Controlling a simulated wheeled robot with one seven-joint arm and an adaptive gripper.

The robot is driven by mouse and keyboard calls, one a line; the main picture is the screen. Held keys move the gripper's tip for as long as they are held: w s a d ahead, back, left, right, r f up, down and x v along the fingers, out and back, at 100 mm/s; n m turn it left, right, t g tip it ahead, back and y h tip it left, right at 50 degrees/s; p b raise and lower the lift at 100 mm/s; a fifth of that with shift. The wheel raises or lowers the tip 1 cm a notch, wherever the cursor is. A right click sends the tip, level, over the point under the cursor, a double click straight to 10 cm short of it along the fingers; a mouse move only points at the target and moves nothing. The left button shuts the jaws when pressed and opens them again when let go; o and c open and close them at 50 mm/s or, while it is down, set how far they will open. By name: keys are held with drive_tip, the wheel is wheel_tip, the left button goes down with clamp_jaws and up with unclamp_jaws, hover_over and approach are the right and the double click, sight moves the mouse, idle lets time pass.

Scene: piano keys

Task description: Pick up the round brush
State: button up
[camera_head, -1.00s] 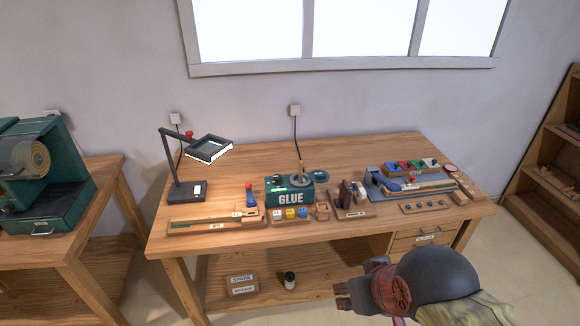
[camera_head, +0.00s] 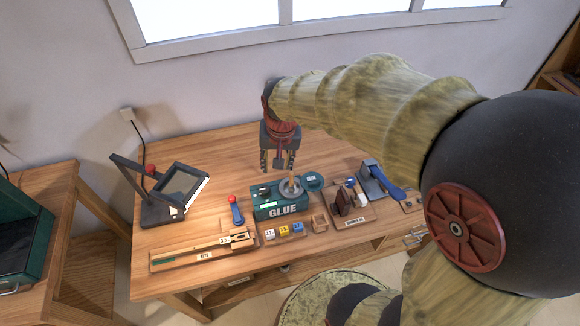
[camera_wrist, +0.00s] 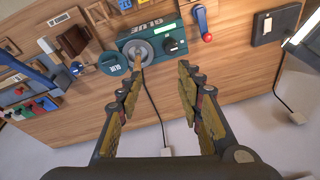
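A light wooden handle (camera_head: 292,184), which looks like the round brush, stands in the round pot on top of the green glue box (camera_head: 282,211); its lower end is hidden in the pot. The handle (camera_wrist: 137,62) also shows in the wrist view, beyond the tip of the left finger. My gripper (camera_head: 277,166) points down above the back of the glue box, its fingers spread. In the wrist view my gripper (camera_wrist: 160,82) is open, with nothing between its fingers. I cannot tell whether a finger touches the handle.
A desk lamp (camera_head: 176,190) stands at the left of the table. A lever with a red knob (camera_head: 236,210), colored blocks (camera_head: 284,231) and a clamp with a blue handle (camera_head: 380,180) lie around the glue box. The back of the table is mostly clear.

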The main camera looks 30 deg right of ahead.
sight(292, 172)
drive_tip(key=w+d+f+m+g+p, duration=0.1)
drive_tip(key=d+f+m+p, duration=0.1)
drive_tip(key=f+p, duration=0.2)
drive_tip(key=w+d+f+m+g+p, duration=0.1)
drive_tip(key=d+f+m+p, duration=0.1)
drive_tip(key=d+f+p, duration=0.1)
drive_tip(key=w+d+f+m+p, duration=0.2)
drive_tip(key=d+f+p, duration=0.1)
drive_tip(key=f+p, duration=0.1)
drive_tip(key=shift+w+f+g+p, duration=0.1)
drive_tip(key=shift+f+g+p, duration=0.3)
drive_tip(key=shift+f, duration=0.4)
drive_tip(key=shift+w+a+f+p, duration=0.1)
drive_tip(key=shift+f+p, duration=0.05)
drive_tip(key=shift+f, duration=1.3)
drive_tip(key=shift+w+a+f+p, duration=0.1)
drive_tip(key=shift+f+p, duration=0.05)
drive_tip(key=shift+f, duration=1.3)
drive_tip(key=shift+c, duration=0.4)
drive_tip(key=c, duration=0.7)
clamp_jaws()
